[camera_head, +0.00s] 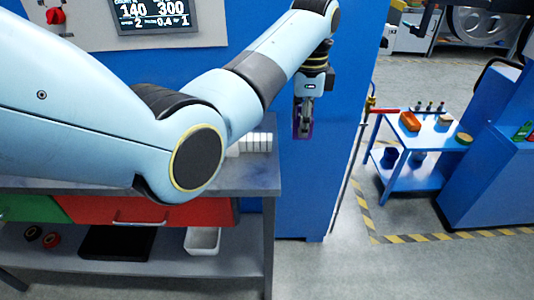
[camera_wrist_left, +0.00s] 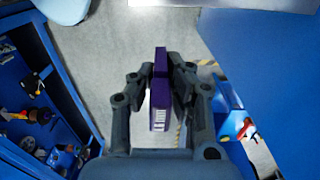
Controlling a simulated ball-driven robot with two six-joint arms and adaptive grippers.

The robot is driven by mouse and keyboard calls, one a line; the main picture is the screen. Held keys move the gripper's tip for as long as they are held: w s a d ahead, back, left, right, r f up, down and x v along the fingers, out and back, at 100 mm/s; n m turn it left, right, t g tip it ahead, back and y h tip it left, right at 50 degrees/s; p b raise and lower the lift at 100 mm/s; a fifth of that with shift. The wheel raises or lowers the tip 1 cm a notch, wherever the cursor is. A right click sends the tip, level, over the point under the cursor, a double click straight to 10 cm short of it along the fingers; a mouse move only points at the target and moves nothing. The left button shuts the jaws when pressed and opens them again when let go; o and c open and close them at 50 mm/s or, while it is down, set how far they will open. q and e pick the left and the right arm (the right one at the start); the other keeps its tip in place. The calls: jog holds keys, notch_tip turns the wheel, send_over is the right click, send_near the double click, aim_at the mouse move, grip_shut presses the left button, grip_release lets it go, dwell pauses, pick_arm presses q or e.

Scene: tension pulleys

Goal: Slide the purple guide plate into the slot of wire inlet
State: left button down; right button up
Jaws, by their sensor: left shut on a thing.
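My left gripper (camera_head: 304,118) hangs pointing down in front of the blue cabinet, to the right of the workbench. It is shut on the purple guide plate (camera_head: 298,130), which shows only as a narrow purple edge in the head view. In the left wrist view the purple guide plate (camera_wrist_left: 159,90) stands on edge between the two dark fingers of the left gripper (camera_wrist_left: 160,85), with pale marks on its lower end. The wire inlet and its slot cannot be made out in either view. My right gripper is not in view.
The grey workbench (camera_head: 255,180) with red and green drawers stands at the left. The tall blue cabinet (camera_head: 335,100) is close behind my left gripper. A blue cart (camera_head: 425,135) with small parts stands at the right. Open floor lies in front of the cabinet.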

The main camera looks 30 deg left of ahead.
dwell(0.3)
pick_arm(q)
jog(key=p, duration=0.3)
send_over(251, 175)
notch_tip(251, 175, down, 7)
jog(key=shift+w+r, duration=0.1)
notch_tip(251, 175, down, 2)
jog(key=shift+f, duration=0.1)
jog(key=shift+f+p, duration=0.35)
jog(key=shift+p, duration=0.25)
jog(key=shift+f, duration=0.4)
jog(key=shift+f, duration=0.1)
jog(key=shift+f, duration=0.15)
jog(key=c, duration=1.4)
grip_release()
